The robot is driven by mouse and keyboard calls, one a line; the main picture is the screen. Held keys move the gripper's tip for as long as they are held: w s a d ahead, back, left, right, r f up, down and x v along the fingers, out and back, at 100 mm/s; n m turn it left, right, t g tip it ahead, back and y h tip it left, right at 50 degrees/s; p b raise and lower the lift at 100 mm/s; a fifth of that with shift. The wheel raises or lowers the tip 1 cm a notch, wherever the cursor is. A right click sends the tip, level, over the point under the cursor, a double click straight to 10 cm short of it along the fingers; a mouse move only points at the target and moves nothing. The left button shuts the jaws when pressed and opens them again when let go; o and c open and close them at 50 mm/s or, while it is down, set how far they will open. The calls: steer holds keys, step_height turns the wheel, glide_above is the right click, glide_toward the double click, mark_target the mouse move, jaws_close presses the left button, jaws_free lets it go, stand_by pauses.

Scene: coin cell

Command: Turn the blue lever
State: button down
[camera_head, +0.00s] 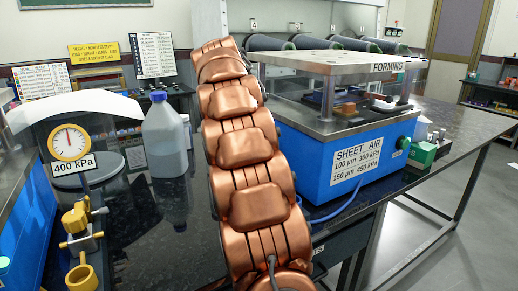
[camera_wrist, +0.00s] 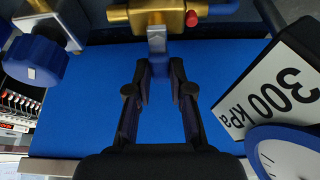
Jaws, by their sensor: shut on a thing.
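In the wrist view, my gripper (camera_wrist: 160,72) reaches up from the bottom edge, with its two dark fingers on either side of a narrow piece under a brass valve (camera_wrist: 170,15). It is shut on that piece, which looks like the blue lever; the fingertips hide most of it, and its turn angle cannot be told. A grey stem (camera_wrist: 156,40) joins the brass body to it. The gripper is not visible in the head view, where my copper arm fills the middle.
A blue knob (camera_wrist: 35,60) is left of the fingers; a 300 kPa sign (camera_wrist: 280,90) and blue-rimmed gauge (camera_wrist: 285,155) are close on the right. The head view shows a 400 kPa gauge (camera_head: 69,143), yellow fittings (camera_head: 83,240), a bottle (camera_head: 165,135) and a blue forming machine (camera_head: 300,150).

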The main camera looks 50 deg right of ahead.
steer(key=c, duration=1)
jaws_free()
steer(key=shift+c, duration=0.2)
steer(key=shift+r, duration=0.15)
steer(key=shift+v, duration=1.05)
steer(key=w+a, duration=0.4)
steer(key=a, duration=0.7)
steer(key=shift+a+r, duration=0.25)
steer(key=shift+r, duration=0.05)
steer(key=shift+w, duration=0.1)
